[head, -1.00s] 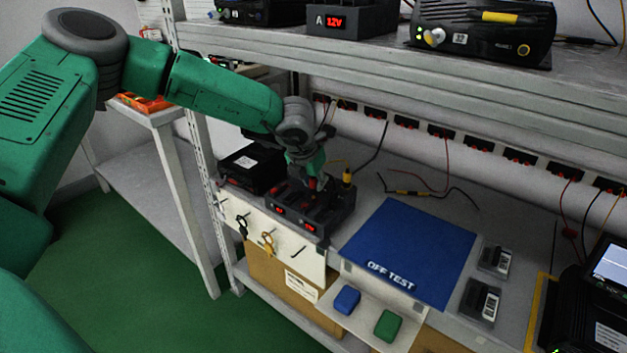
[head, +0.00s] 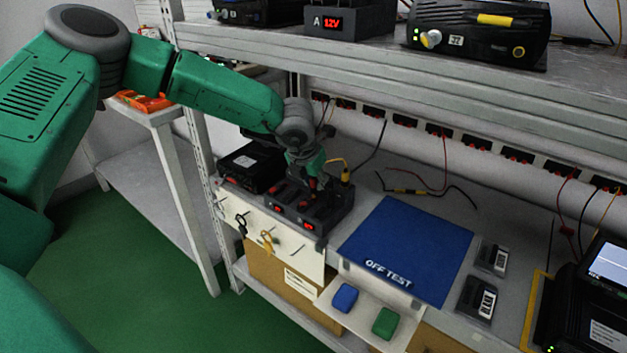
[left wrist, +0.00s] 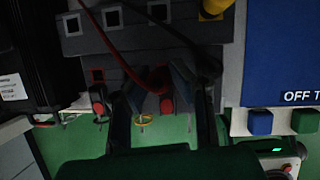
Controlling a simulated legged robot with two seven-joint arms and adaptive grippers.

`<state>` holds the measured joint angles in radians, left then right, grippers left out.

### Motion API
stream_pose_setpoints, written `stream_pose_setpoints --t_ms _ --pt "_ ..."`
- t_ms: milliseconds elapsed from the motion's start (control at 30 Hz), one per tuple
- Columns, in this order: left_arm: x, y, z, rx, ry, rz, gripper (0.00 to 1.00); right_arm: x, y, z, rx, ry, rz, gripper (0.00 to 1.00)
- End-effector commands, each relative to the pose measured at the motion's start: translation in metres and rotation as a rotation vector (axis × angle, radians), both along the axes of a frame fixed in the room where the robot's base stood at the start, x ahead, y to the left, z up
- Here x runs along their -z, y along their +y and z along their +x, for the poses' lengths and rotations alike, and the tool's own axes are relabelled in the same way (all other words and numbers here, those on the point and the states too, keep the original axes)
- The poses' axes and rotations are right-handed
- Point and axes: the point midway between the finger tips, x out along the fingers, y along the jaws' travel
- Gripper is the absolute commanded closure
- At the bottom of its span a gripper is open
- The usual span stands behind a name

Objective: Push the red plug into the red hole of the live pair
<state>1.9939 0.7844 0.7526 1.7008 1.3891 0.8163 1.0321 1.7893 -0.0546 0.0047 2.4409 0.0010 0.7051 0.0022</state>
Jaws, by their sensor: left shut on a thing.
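My left gripper (head: 308,182) reaches down over a dark socket block (head: 338,213) on the bench. The block has small red displays on its front. In the left wrist view the two dark fingers (left wrist: 165,108) stand on either side of the red plug (left wrist: 156,82), which has a red cable (left wrist: 122,52) running up from it. The gripper is shut on the red plug. My right gripper is not in view.
A yellow plug (head: 346,174) stands at the block's back right. A black box (head: 250,165) is to its left. A blue mat (head: 410,245) marked OFF TEST lies to the right. The upper shelf (head: 400,60) runs above the arm.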

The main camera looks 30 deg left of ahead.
Motion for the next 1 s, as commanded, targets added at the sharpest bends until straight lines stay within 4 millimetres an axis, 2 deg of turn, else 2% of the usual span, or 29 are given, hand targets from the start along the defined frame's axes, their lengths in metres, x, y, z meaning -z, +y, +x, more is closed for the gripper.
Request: stream_pose_setpoints --t_ms 1000 --pt "0.0097 -0.0011 -0.0004 -0.001 0.001 0.000 1.00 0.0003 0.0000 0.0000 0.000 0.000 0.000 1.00"
